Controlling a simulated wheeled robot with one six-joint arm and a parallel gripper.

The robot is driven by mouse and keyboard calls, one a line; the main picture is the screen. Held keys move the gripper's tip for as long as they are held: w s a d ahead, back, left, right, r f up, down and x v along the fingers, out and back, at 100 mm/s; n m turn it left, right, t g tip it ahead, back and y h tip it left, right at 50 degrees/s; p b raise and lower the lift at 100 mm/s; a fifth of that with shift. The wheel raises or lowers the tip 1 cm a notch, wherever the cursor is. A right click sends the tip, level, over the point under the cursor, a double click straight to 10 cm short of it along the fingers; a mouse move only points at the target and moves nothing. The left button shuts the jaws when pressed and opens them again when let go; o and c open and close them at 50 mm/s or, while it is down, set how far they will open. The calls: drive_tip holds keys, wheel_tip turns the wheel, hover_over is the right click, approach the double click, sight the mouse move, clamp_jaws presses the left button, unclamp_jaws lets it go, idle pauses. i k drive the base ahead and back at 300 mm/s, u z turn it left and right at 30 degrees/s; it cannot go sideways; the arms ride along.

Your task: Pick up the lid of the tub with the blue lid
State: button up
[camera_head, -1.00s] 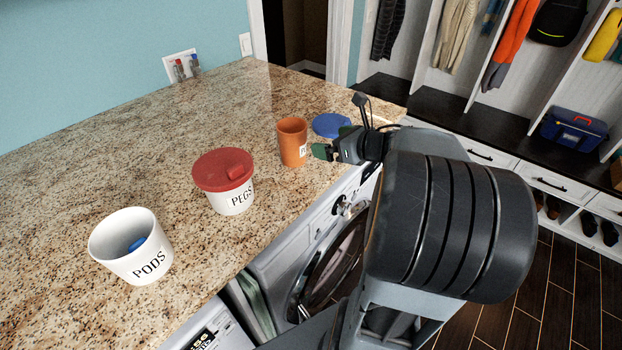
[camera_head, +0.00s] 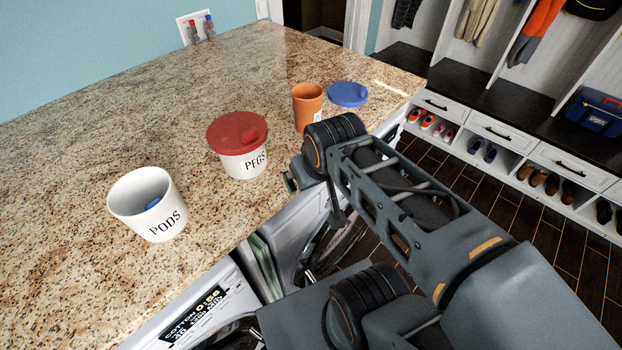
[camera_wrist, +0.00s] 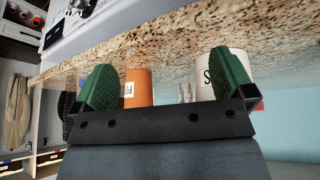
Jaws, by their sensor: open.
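A blue round lid (camera_head: 348,94) with a small raised knob lies flat on the counter, behind and right of an open orange tub (camera_head: 307,100). The PEGS tub wears a red lid (camera_head: 237,131).
An open white PODS tub (camera_head: 150,222) with something blue inside stands at the front left of the granite counter (camera_head: 110,125). Machines stand under the counter's front edge. The counter's back left is clear. Shelves with shoes stand right.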

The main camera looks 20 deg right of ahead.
sight(343, 93)
drive_tip(key=z, duration=0.2)
drive_tip(key=k, duration=0.35)
drive_tip(key=z, duration=0.4)
